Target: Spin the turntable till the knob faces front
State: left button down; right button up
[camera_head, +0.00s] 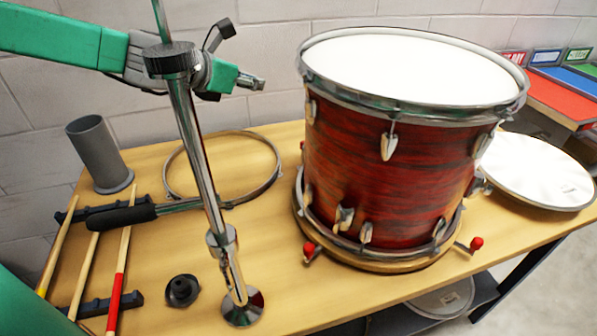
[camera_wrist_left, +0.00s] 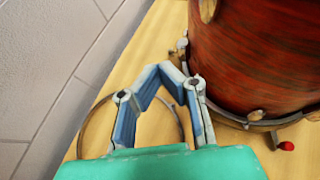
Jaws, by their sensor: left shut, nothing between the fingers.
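A red wood-grain drum (camera_head: 385,165) with a white head stands on a round wooden turntable (camera_head: 372,265). One red knob (camera_head: 309,248) sticks out at the front left of the drum's base. Another red knob (camera_head: 477,243) sticks out at the right. The drum (camera_wrist_left: 255,60) also shows in the left wrist view, with one red knob (camera_wrist_left: 287,146) low at the right. My left gripper (camera_head: 258,83) is shut and empty, left of the drum's upper part and apart from it. It also shows in the left wrist view (camera_wrist_left: 172,68). My right gripper is not in view.
A chrome stand (camera_head: 200,165) rises between the head camera and my left arm. A metal hoop (camera_head: 268,182), grey cup (camera_head: 97,150), drumsticks (camera_head: 117,285) and black cap (camera_head: 182,290) lie on the left. A white drumhead (camera_head: 535,170) is at right, near coloured bins (camera_head: 560,98).

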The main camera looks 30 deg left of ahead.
pick_arm(q)
jog(key=f+b, duration=1.8)
jog(key=f, duration=0.2)
jog(key=shift+d+f, duration=0.1)
jog(key=shift+d, duration=0.1)
jog(key=shift+a+f+b, duration=0.3)
jog(key=shift+f+b, duration=0.2)
jog(key=shift+b, duration=0.05)
jog(key=shift+w+f, duration=0.1)
jog(key=shift+w, duration=0.1)
jog(key=b, duration=0.4)
send_near(300, 166)
jog(key=w, duration=0.1)
jog(key=w+d, duration=0.1)
jog(key=shift+w+d, duration=0.1)
jog(key=shift+w, duration=0.3)
jog(key=x, duration=0.1)
jog(key=b+x, duration=0.1)
jog(key=x, duration=0.3)
jog(key=shift+w+a+r+b, duration=0.2)
jog(key=shift+w+r+b, duration=0.1)
jog(key=shift+r+b, duration=0.1)
jog(key=shift+w+d, duration=0.25)
jog(key=shift+w, duration=0.1)
jog(key=shift+d+r, duration=0.1)
jog(key=shift+w, duration=0.1)
